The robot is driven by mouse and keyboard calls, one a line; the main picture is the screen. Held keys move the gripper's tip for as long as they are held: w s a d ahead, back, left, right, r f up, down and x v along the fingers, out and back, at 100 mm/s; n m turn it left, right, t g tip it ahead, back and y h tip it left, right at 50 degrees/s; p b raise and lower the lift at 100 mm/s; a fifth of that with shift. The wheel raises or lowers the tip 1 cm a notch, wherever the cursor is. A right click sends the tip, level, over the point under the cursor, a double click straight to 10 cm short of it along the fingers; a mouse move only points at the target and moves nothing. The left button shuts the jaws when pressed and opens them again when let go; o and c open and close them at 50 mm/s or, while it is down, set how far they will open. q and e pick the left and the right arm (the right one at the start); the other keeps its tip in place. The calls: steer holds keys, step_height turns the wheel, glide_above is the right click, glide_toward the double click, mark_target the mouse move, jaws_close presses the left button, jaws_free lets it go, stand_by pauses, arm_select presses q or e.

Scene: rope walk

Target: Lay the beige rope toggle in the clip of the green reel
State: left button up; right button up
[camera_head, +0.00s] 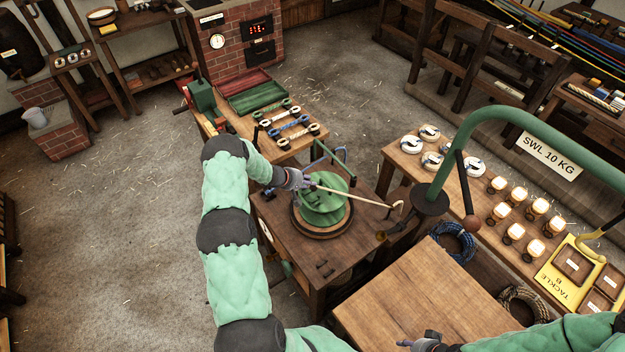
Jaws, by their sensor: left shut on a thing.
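The green reel (324,212) stands on a round wooden base on the small wooden table. Green uprights rise behind it; I cannot make out its clip clearly. My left gripper (307,183) is over the upper left part of the reel, shut on the end of a beige rope (352,193). The toggle at this end is mostly hidden by the fingers. My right gripper (405,343) is low at the bottom edge, too small to read.
Behind the reel, the bench holds rope pieces (288,123) and red and green trays (258,97). To the right stand a green curved arm (520,117), white coils (411,144) and several lamps (513,233). The front wooden table top (415,295) is clear.

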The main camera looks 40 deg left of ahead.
arm_select(q)
steer(key=shift+w+f+b, duration=0.15)
steer(key=shift+f+b, duration=1.45)
steer(key=shift+b, duration=0.2)
steer(key=shift+f+b, duration=0.45)
steer(key=shift+f, duration=1.05)
steer(key=shift+f, duration=0.35)
steer(key=o, duration=1)
steer(key=shift+r, duration=0.1)
step_height(320, 180, up, 7)
steer(key=p, duration=0.6)
